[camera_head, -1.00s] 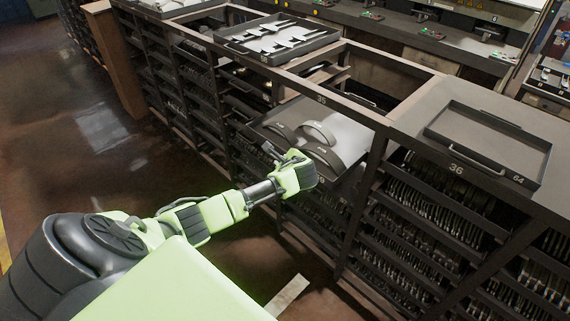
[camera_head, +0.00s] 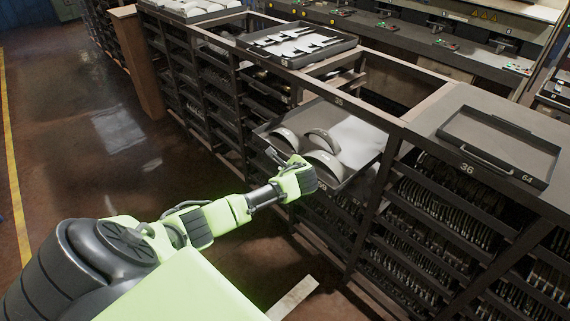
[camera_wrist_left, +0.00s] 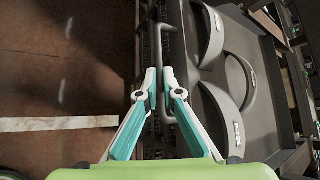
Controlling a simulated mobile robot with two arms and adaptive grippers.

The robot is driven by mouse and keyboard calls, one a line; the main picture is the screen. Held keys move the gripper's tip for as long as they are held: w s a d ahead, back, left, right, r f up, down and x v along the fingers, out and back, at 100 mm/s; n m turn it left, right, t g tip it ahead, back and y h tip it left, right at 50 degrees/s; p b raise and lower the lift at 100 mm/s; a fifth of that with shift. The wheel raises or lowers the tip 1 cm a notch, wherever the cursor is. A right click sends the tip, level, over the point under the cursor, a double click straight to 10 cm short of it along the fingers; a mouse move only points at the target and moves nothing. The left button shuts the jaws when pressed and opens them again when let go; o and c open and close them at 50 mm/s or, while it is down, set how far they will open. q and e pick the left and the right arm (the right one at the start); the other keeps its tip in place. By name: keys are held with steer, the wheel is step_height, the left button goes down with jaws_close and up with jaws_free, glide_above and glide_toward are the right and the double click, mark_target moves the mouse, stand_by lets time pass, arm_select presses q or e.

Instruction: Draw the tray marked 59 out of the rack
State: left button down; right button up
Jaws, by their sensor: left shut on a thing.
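A dark grey tray (camera_head: 361,139) juts out of the rack (camera_head: 409,127), below the opening labelled 35. It carries 3 curved brake shoes (camera_head: 323,166), also seen in the left wrist view (camera_wrist_left: 230,135). The digits on its front are partly covered by my gripper, so I cannot read its number fully. My left gripper (camera_head: 291,163) is at the tray's front. In the left wrist view its fingers (camera_wrist_left: 159,82) are shut on the tray's bar handle (camera_wrist_left: 158,45). The tray's rear is still within the rack frame. My right gripper is not in view.
An empty tray marked 64 (camera_head: 500,142) lies on the rack top at right, near label 36. Another tray (camera_head: 299,62) with several metal parts sits on top farther back. Trays below are packed with parts. Open floor (camera_head: 120,170) lies at left.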

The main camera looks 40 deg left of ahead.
arm_select(q)
steer(key=c, duration=2.1)
jaws_free()
steer(key=shift+w+r, duration=0.15)
steer(key=shift+c, duration=0.2)
steer(key=v, duration=1.2)
steer(key=shift+a, duration=0.1)
